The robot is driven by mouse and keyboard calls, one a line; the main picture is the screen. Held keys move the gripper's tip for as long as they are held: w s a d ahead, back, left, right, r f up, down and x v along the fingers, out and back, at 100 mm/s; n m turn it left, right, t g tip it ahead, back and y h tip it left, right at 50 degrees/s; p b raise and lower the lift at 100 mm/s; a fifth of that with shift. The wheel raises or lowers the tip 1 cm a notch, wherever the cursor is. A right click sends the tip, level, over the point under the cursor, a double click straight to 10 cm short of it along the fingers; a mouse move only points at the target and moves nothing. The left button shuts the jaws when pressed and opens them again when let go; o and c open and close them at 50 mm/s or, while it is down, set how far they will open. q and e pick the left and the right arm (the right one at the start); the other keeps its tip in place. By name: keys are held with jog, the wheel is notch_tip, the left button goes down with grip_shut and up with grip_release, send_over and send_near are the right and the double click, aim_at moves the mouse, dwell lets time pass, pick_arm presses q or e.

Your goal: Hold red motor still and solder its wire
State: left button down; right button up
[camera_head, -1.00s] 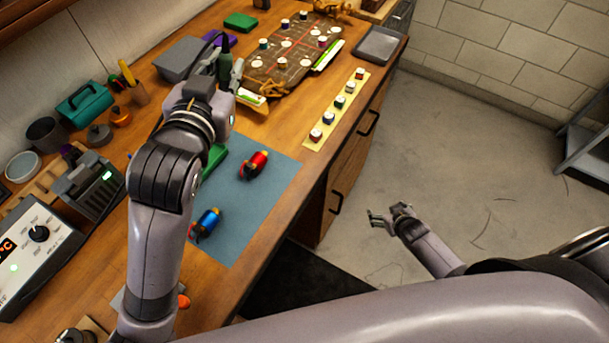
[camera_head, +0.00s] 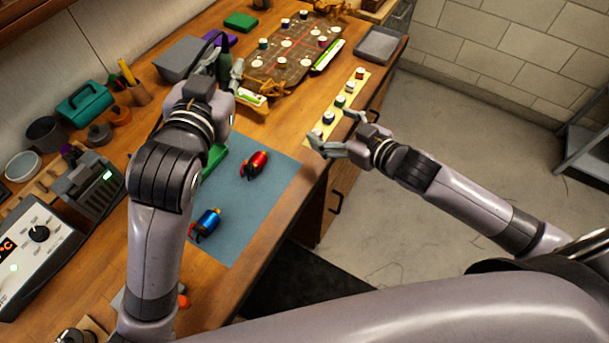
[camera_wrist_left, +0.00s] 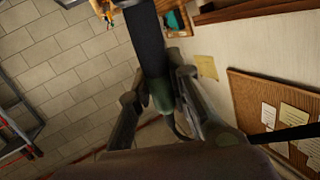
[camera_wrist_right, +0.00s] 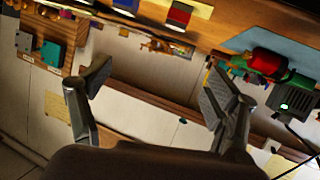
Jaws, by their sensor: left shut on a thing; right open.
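The red motor (camera_head: 256,162) lies on its side on the blue-grey mat (camera_head: 262,205); it also shows at the upper right in the right wrist view (camera_wrist_right: 268,63). Its wire is too small to make out. My left gripper (camera_head: 225,76) is beyond the mat, shut on a dark green and black tool that looks like a soldering iron (camera_wrist_left: 160,94). My arm hides part of that area in the head view. My right gripper (camera_head: 336,129) is open and empty, above the bench's front edge, right of the red motor and apart from it.
A blue motor (camera_head: 207,222) lies nearer on the mat. A yellow strip with several small pots (camera_head: 360,84) lies by the right gripper. A dark board with more pots (camera_head: 290,58) stands at the back. The soldering station (camera_head: 32,245) is at left.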

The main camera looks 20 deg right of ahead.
aim_at(257, 166)
jog(key=s+a+g+y, duration=0.1)
jog(key=s+a, duration=0.2)
jog(key=s+a+n+g+y, duration=0.1)
jog(key=s+a, duration=0.2)
jog(key=s, duration=0.1)
jog(key=s+a+n+g+y, duration=0.1)
jog(key=s+a, duration=0.2)
jog(key=shift+s+a+f, duration=0.1)
jog(key=shift+s+a, duration=0.05)
jog(key=shift+s, duration=0.2)
jog(key=shift+a, duration=0.25)
jog(key=shift+g, duration=0.3)
jog(key=x, duration=1.1)
jog(key=shift+w+a+f, duration=0.1)
jog(key=shift+w+a, duration=0.05)
jog(key=shift+w, duration=0.15)
jog(key=shift+c, duration=0.4)
jog(key=c, duration=1.3)
pick_arm(q)
jog(key=shift+s+a+f+n+t+h, duration=0.1)
jog(key=shift+a+f+n+t+h, duration=0.3)
jog(key=shift+f+t+h, duration=0.2)
jog(key=s+a+f+n+t+h, duration=0.1)
jog(key=s+a+f+n+t, duration=0.1)
jog(key=s+a+f+t, duration=0.2)
jog(key=shift+s+a+f+n, duration=0.35)
jog(key=shift+s+f, duration=0.1)
jog(key=shift+f, duration=0.75)
